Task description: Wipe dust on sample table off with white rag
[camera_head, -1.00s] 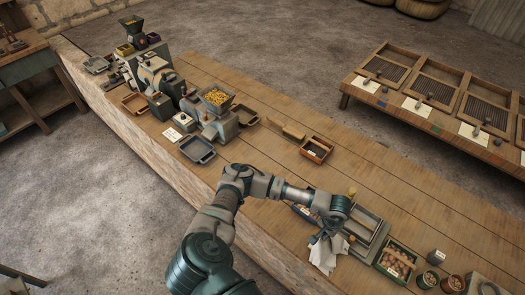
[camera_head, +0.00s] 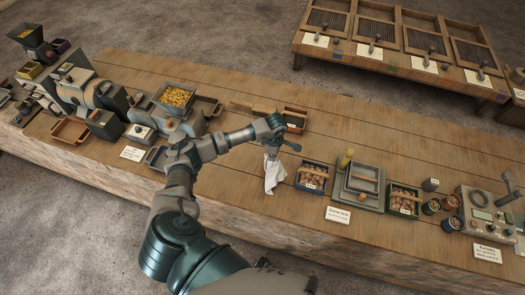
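The white rag (camera_head: 273,176) hangs crumpled from my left gripper (camera_head: 273,152) in the head view. The gripper appears shut on its upper end; the fingertips are small and partly hidden. The rag is over the long wooden bench (camera_head: 230,190), just left of a blue box of brown lumps (camera_head: 312,178). I cannot tell whether its lower end touches the wood. Another low table (camera_head: 400,66) with slatted wooden trays stands at the back right. No dust stands out clearly on either table. My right gripper is not seen.
A mill with a yellow-filled hopper (camera_head: 175,98) is left. A small wooden box (camera_head: 295,118) lies behind my gripper. Bare wood lies at the back right.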

